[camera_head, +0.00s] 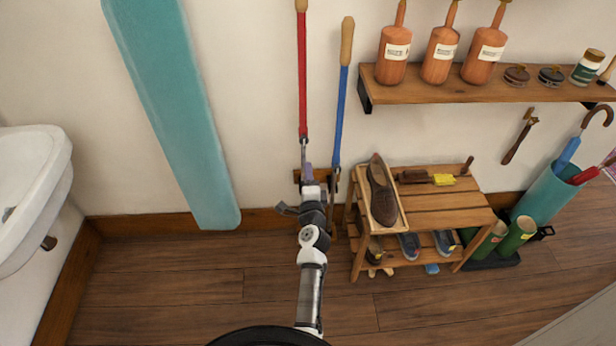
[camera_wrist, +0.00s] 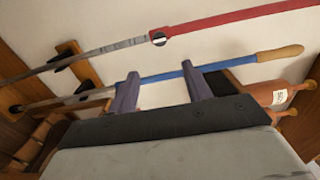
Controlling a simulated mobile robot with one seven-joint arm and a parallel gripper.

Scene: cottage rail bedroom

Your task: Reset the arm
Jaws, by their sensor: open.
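My arm reaches forward from the bottom of the head view. My gripper (camera_head: 308,172) is near the wall, in front of the lower part of a red-handled long tool (camera_head: 302,70). In the wrist view my gripper (camera_wrist: 160,88) has its two dark fingers apart, with nothing held between them. A blue-handled tool (camera_wrist: 225,64) passes behind the fingertips in that view; I cannot tell whether they touch it. The red-handled tool (camera_wrist: 230,23) runs above it. The blue-handled tool also shows in the head view (camera_head: 341,110), right of my gripper.
A wooden shoe rack (camera_head: 440,203) stands close to the right, with a brown shoe (camera_head: 382,196) in a tray on top. A wall shelf (camera_head: 480,90) holds several orange bottles. A teal board (camera_head: 172,110) leans left, beside a white basin (camera_head: 35,185). Floor (camera_head: 180,285) at left is clear.

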